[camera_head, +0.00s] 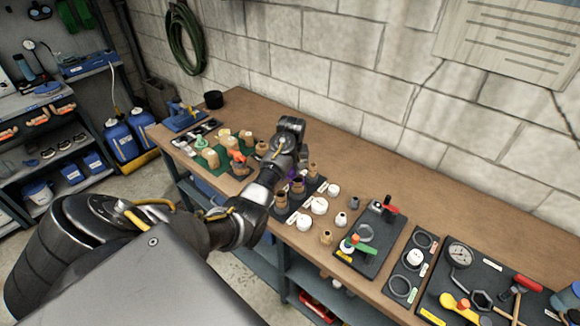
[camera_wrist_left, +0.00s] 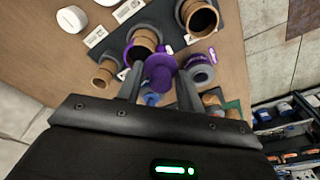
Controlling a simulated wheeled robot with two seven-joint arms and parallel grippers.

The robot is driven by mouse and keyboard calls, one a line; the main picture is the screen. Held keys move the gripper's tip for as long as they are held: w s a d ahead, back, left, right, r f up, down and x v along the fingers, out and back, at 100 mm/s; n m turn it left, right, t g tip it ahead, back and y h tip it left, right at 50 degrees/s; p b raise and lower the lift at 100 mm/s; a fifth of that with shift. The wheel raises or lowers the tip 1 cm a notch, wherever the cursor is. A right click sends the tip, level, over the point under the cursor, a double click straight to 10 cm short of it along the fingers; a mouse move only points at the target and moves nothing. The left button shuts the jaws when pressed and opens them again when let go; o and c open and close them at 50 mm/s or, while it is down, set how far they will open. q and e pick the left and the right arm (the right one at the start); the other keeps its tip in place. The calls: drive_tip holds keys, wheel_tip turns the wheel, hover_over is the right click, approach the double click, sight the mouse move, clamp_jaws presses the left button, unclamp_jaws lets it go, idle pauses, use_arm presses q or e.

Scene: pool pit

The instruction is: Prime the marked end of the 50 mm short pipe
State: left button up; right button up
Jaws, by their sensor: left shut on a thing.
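My left gripper (camera_head: 291,170) is over the dark pipe mat (camera_head: 291,214) on the bench. In the left wrist view its fingers (camera_wrist_left: 160,88) are shut on a purple, round-topped piece (camera_wrist_left: 159,70), perhaps a primer dauber. Just beyond it a tan short pipe (camera_wrist_left: 146,37) stands with purple around its lower part; whether the purple piece touches it I cannot tell. A grey and purple round container (camera_wrist_left: 200,69) sits close by on the right. Pipe sizes are unreadable. My right gripper is not in view.
White caps (camera_head: 319,205) and small fittings stand right of the mat. A valve board (camera_head: 368,238), a ring tray (camera_head: 408,266) and a tool tray (camera_head: 470,290) follow. A green mat (camera_head: 207,158) with fittings lies left. The bench (camera_head: 350,175) is clear towards the wall.

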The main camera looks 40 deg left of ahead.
use_arm(q)
drive_tip(key=shift+d, duration=0.35)
drive_tip(key=shift+s+d, duration=0.1)
drive_tip(key=shift+d, duration=0.1)
drive_tip(key=shift+d, duration=0.4)
drive_tip(key=shift+w+d, duration=0.15)
drive_tip(key=shift+w, duration=0.05)
drive_tip(key=shift+w+d, duration=0.1)
drive_tip(key=shift+d, duration=0.15)
drive_tip(key=shift+w+d, duration=0.1)
drive_tip(key=shift+w+d, duration=0.2)
drive_tip(key=shift+d, duration=0.05)
